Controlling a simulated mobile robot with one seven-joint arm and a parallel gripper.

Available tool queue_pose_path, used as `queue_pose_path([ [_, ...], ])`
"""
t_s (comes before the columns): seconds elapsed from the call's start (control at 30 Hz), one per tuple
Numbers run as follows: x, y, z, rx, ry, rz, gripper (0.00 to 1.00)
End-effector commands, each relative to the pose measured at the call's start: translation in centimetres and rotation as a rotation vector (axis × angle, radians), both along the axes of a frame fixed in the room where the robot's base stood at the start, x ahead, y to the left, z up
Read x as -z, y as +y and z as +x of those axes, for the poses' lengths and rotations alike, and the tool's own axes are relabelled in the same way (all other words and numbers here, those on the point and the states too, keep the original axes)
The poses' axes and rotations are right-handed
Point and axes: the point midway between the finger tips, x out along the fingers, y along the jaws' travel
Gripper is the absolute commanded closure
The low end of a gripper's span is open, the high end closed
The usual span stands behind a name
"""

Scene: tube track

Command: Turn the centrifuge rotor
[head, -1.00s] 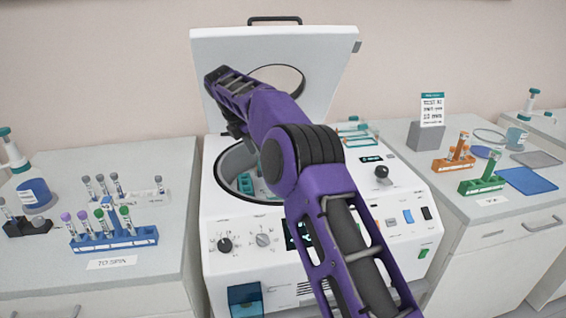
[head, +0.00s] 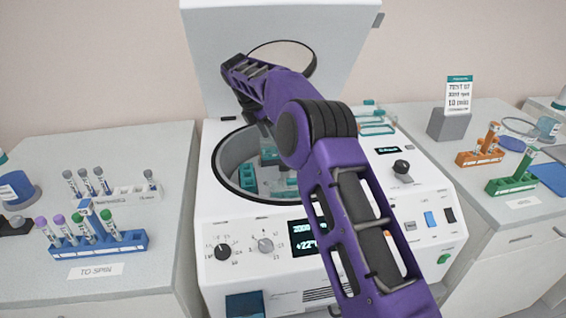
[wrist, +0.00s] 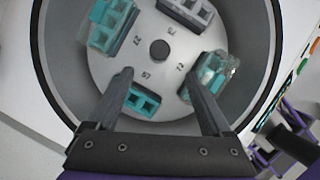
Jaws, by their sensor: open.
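The centrifuge (head: 215,215) stands in the middle with its lid (head: 205,60) raised. In the wrist view its rotor is a pale round plate (wrist: 125,70) with a dark hub (wrist: 159,50) and printed numbers. Teal buckets sit around it: one at upper left (wrist: 110,25), one at lower middle (wrist: 143,100), one at right (wrist: 212,72). A grey bucket (wrist: 188,12) is at the top. My gripper (wrist: 160,80) is open over the bowl, its fingers on either side of the lower middle bucket. I cannot tell whether they touch anything. In the head view my arm hides part of the bowl.
The bowl's wall (wrist: 55,60) rings the rotor closely. A blue rack (head: 100,247) of capped tubes stands on the left bench behind a "TO SPIN" label. Orange (head: 480,157) and green (head: 512,185) racks stand on the right bench. The control knob (head: 402,167) sticks up at right.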

Motion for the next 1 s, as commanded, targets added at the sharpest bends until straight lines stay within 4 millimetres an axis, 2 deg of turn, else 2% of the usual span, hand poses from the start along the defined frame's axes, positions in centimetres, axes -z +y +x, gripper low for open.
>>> queue_pose_path([
  [0.03, 1.4, -0.4, 0.2, 0.002, 0.004, -0.001, 0.16],
  [0.3, 6.7, -2.2, 1.6, 0.003, 0.001, 0.0, 0.16],
  [0.5, 9.5, -3.1, 2.3, 0.001, 0.001, 0.0, 0.16],
  [0.7, 10.7, -3.5, 2.7, 0.001, 0.0, 0.0, 0.16],
  [0.97, 10.8, -3.6, 2.7, 0.001, -0.001, 0.001, 0.16],
  [1.0, 10.8, -3.6, 2.7, 0.001, -0.001, 0.001, 0.2],
])
